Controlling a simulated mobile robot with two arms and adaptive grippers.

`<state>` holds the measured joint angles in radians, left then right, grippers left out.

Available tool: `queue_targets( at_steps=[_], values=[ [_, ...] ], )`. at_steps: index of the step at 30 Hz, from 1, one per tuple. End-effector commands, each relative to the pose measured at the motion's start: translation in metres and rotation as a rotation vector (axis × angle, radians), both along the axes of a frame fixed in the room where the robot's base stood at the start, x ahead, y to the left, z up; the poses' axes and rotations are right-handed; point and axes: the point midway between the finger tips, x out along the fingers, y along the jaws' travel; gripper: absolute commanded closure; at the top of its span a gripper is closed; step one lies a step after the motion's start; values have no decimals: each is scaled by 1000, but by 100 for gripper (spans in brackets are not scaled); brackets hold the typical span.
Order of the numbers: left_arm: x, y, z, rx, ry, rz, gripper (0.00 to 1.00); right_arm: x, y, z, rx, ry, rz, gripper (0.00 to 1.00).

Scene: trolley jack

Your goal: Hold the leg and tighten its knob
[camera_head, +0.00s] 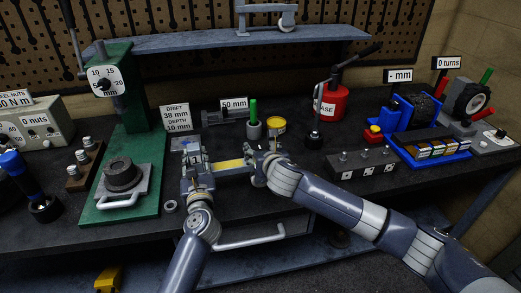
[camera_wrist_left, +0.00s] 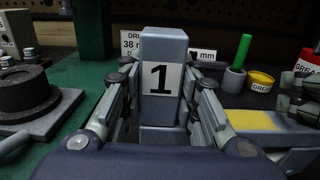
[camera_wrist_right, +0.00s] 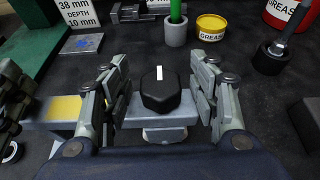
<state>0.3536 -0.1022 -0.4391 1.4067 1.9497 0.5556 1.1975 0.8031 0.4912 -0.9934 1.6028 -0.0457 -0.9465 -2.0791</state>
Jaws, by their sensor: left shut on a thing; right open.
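The leg (camera_wrist_left: 161,85) is a grey upright block with a "1" label, seen in the left wrist view. My left gripper (camera_head: 196,168) is shut on it, with a finger on each side. The knob (camera_wrist_right: 160,92) is black and faceted with a white mark, and sits on a grey bar in the right wrist view. My right gripper (camera_wrist_right: 161,88) is open, its fingers on either side of the knob with gaps showing. In the head view the right gripper (camera_head: 256,163) hides the knob. A grey beam with a yellow patch (camera_head: 230,165) runs between the two grippers.
A green press (camera_head: 125,140) stands left of the grippers. A grease tin (camera_wrist_right: 211,27) and a grey cup with a green rod (camera_wrist_right: 176,27) stand just behind. A red grease can (camera_head: 331,103), a dark block (camera_head: 362,163) and a blue tray (camera_head: 432,149) are to the right.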

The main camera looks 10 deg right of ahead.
Motion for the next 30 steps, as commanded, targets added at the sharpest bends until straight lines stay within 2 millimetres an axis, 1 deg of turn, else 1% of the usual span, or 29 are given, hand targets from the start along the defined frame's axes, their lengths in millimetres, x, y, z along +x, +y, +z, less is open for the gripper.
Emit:
queue_targets(
  at_steps=[1,10,11,12,14,15,16,25,30],
  values=[
    [-2,0,-11,0,19,1,100,2,1,-1,0,-1,1,45],
    [-2,0,-11,0,19,1,100,3,0,-1,0,-1,1,45],
    [-2,0,-11,0,19,1,100,3,0,-1,0,-1,1,52],
    [-2,0,-11,0,19,1,100,3,0,-1,0,-1,1,61],
    [-2,0,-11,0,19,1,100,3,0,-1,1,-1,1,74],
    [-2,0,-11,0,19,1,100,3,0,-1,1,-1,1,83],
    [-2,0,-11,0,19,1,100,3,0,-1,1,-1,1,90],
    [-2,0,-11,0,19,1,100,3,1,-2,1,0,-17,90],
    [-2,0,-11,0,19,0,100,3,2,-2,1,2,-81,90]
  ],
)
